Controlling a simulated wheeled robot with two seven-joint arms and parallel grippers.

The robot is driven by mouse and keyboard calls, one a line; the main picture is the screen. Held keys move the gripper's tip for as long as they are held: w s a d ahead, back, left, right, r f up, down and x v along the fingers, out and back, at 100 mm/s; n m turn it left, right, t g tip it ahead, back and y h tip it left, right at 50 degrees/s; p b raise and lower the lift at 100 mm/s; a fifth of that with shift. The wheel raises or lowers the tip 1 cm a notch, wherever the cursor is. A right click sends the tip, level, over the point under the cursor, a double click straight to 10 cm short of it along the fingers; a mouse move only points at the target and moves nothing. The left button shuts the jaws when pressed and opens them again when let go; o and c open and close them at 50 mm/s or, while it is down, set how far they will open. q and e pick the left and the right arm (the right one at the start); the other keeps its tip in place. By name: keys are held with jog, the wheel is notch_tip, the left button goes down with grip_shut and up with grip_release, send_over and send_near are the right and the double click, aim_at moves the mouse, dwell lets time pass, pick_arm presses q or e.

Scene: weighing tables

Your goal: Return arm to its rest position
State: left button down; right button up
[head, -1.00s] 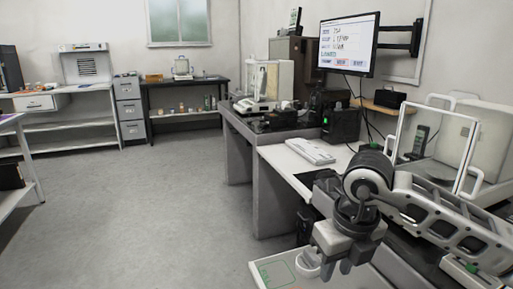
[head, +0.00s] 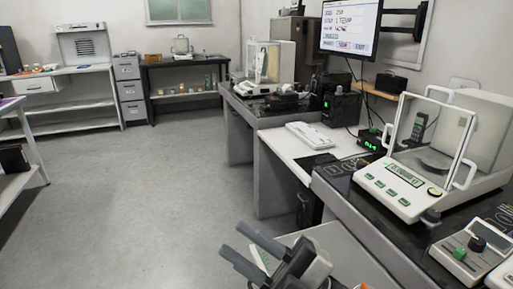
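My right gripper (head: 231,239) is at the bottom middle of the head view, low in front of the bench. Its two dark fingers point up and to the left. They stand apart with nothing visible between them, so it is open and empty. The rest of my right arm is mostly out of the picture below. My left gripper is not in view.
A pale surface (head: 340,243) lies right behind my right gripper, partly hidden by it. A balance (head: 406,190) with clear panels stands on the dark bench at right. A small control box (head: 468,252) is nearer. A keyboard (head: 310,134) lies farther back. The left floor (head: 150,200) is clear.

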jog(key=w+d+f+m+t+h+p, duration=0.1)
jog(key=d+f+m+t+h, duration=0.3)
jog(key=d+f+m+h, duration=0.45)
jog(key=d+f+m+t+h+p, duration=0.1)
jog(key=d+f+m+t+h, duration=0.3)
jog(key=m+h, duration=0.5)
jog(key=s+d+f+m+g, duration=0.2)
jog(key=s+f+m+g, duration=0.4)
jog(key=f, duration=0.6)
jog(key=s+h, duration=0.1)
jog(key=s, duration=0.1)
jog(key=shift+s+d+f, duration=0.3)
jog(key=shift+s+d, duration=0.05)
